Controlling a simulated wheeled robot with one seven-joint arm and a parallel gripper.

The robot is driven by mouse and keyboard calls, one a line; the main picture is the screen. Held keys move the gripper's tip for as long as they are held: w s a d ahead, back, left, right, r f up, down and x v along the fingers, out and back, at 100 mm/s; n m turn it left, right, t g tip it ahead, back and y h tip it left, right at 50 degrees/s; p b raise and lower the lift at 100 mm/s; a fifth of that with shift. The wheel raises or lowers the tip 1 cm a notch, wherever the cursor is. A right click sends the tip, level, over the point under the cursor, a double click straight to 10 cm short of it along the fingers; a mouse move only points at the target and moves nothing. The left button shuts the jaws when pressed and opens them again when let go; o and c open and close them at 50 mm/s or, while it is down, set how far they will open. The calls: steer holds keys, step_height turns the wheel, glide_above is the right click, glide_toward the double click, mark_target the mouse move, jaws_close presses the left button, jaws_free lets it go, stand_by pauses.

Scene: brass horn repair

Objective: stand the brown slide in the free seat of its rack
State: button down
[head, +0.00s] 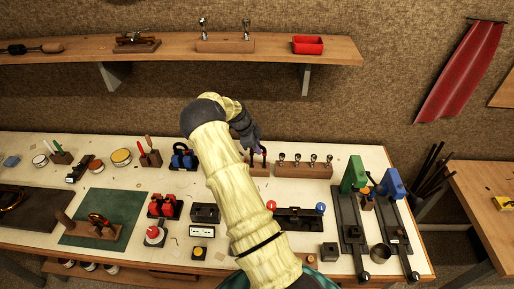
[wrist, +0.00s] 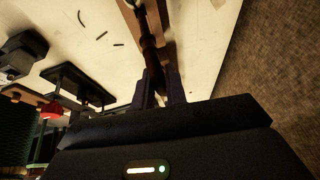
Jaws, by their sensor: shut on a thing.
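My gripper (head: 255,150) reaches down at the back middle of the bench, just over a small wooden rack (head: 258,171). In the wrist view the two dark fingers (wrist: 161,92) are closed on the dark brown slide (wrist: 149,52), which runs away from them toward the rack (wrist: 130,18). The slide's far end overlaps the rack in that view; I cannot tell whether it sits in a seat or hangs above it. A curved, shiny part shows at the rack's top edge in the wrist view. My arm hides part of the rack's left side in the head view.
A black stand with red and blue knobs (head: 298,218) lies in front. A shelf (head: 180,51) hangs above the bench.

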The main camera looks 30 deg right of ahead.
steer(key=shift+f+b, duration=1.6)
steer(key=shift+f, duration=0.45)
stand_by(0.4)
steer(key=c, duration=1.3)
jaws_free()
steer(key=shift+c, duration=0.2)
steer(key=b+v, duration=0.4)
steer(key=v, duration=1.3)
steer(key=shift+r, duration=0.2)
steer(key=shift+a, duration=0.1)
